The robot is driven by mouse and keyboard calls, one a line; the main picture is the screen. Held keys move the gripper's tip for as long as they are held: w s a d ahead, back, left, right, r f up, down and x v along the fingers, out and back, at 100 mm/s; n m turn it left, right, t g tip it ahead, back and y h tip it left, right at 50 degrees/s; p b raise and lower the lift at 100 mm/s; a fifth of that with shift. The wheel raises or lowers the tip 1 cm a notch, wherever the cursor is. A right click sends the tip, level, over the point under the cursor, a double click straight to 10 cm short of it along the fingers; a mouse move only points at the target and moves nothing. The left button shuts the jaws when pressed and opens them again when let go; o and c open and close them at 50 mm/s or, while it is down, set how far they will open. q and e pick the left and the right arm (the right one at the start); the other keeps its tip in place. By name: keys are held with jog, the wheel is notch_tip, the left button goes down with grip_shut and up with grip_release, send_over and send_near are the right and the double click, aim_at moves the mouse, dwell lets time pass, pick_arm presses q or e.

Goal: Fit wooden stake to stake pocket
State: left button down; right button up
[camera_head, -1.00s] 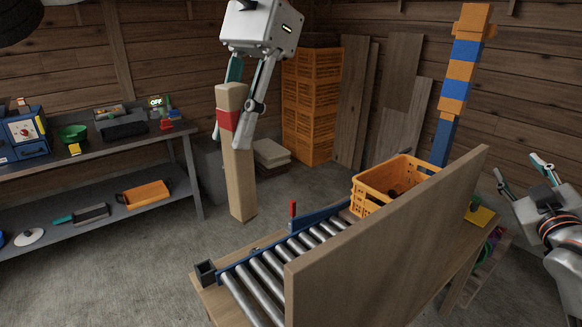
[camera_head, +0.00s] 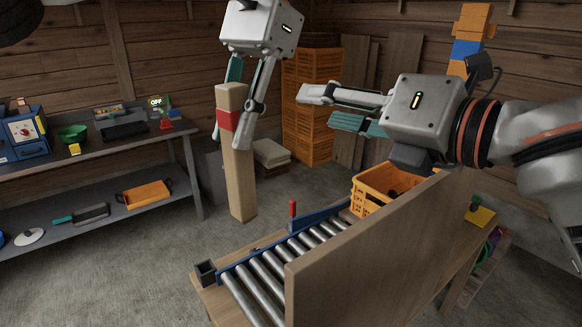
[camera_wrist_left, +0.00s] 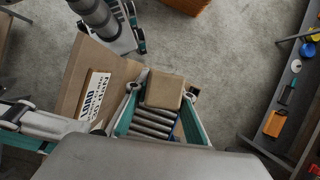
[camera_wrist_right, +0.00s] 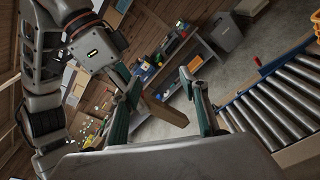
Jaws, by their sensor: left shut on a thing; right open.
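The wooden stake (camera_head: 240,185) is a long, pale square post with a red band, hanging upright in the head view. My left gripper (camera_head: 234,118) is shut on its upper part, and the stake's end shows between the fingers in the left wrist view (camera_wrist_left: 164,91). The stake pocket appears to be the small dark square socket (camera_head: 206,272) at the near left corner of the roller table. The stake is above and behind it in the picture, apart from it. My right gripper (camera_head: 335,108) is open and empty, pointing left toward the stake, above the orange crate.
A roller conveyor (camera_head: 262,277) with a blue rail and a red-topped lever (camera_head: 293,215) runs along the table. A tall wooden board (camera_head: 390,250) stands on its near side. An orange crate (camera_head: 372,200) sits at the far end. A workbench (camera_head: 95,150) stands at left.

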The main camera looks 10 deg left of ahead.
aim_at(246, 171)
jog(key=s+a+f+n+g+h, duration=0.1)
jog(key=s+a+f+n+g, duration=0.2)
jog(key=s+a+f+n, duration=0.4)
jog(key=w+a+f, duration=0.1)
jog(key=a, duration=0.1)
jog(key=w+a+f+n, duration=0.1)
jog(key=w+a, duration=0.1)
jog(key=w+a+f+n, duration=0.1)
jog(key=w+a, duration=0.1)
jog(key=shift+w+a, duration=0.1)
jog(key=shift+a, duration=0.2)
grip_shut()
pick_arm(q)
jog(key=c, duration=1.6)
grip_release()
jog(key=shift+c, duration=0.2)
